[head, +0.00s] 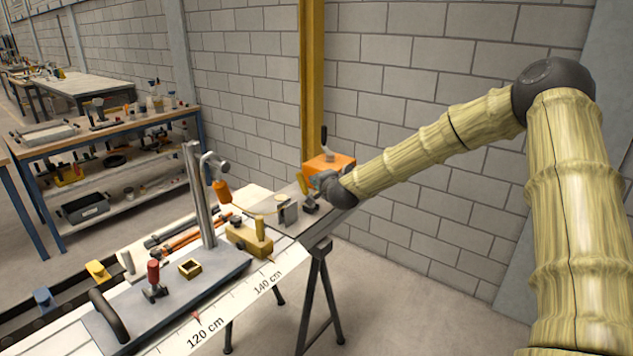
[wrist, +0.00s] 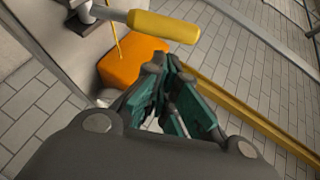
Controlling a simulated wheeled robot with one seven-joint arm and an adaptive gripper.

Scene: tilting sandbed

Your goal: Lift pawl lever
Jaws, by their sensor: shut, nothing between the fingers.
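An orange block (head: 331,165) sits at the far end of the bench, against the yellow post. I cannot tell which of these levers is the pawl lever. My gripper is shut and empty, with its fingertips near the block's edge; contact is unclear.
The bench carries an upright metal post (head: 198,195) with an orange-handled tool, a yellow block with a peg (head: 249,238), a red-knobbed part (head: 153,280) and a printed centimetre scale (head: 235,304). A yellow column (head: 312,80) and a block wall stand behind.

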